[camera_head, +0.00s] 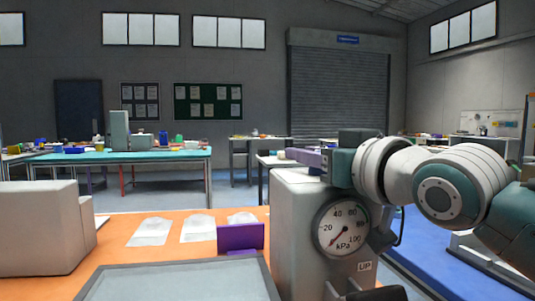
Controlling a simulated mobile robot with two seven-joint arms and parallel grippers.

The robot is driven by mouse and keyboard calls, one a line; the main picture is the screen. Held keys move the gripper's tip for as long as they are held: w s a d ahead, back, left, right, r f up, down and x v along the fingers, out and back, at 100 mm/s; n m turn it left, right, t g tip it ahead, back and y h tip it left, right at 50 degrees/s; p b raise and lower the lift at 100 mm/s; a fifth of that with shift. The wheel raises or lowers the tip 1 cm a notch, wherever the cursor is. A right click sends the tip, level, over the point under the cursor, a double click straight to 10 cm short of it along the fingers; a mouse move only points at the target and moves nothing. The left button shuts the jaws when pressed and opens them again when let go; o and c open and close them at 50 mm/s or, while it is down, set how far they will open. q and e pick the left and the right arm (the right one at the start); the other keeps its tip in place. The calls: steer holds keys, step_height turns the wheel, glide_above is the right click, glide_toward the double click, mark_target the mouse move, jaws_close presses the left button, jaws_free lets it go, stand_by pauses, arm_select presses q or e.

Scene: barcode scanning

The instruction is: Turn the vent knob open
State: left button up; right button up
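A pale grey box (297,235) stands at the front right of centre, with a round white kPa gauge (341,226) on its face. The gauge's reddish needle points to the lower left, below the 20 mark. An "UP" label (365,266) sits under the gauge. I cannot make out the vent knob for certain. My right gripper (303,156) comes in from the right and is above the box's top, seen side-on, with its fingers pointing left. Whether its fingers are open or shut, or touch anything, cannot be told. My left gripper is not in view.
An orange tabletop (115,245) carries a grey block-like device (40,230), several pale packets (198,228), a purple upright piece (240,237) and a grey tray (180,270). A blue surface (425,240) lies right of the box. A teal-topped bench (180,155) stands behind.

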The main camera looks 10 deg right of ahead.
jaws_close()
stand_by(1.0)
steer(key=o, duration=0.9)
jaws_free()
steer(key=shift+s, duration=0.1)
steer(key=v, duration=0.9)
steer(key=shift+s+d+r, duration=0.1)
steer(key=shift+s+d, duration=0.05)
steer(key=shift+s, duration=0.25)
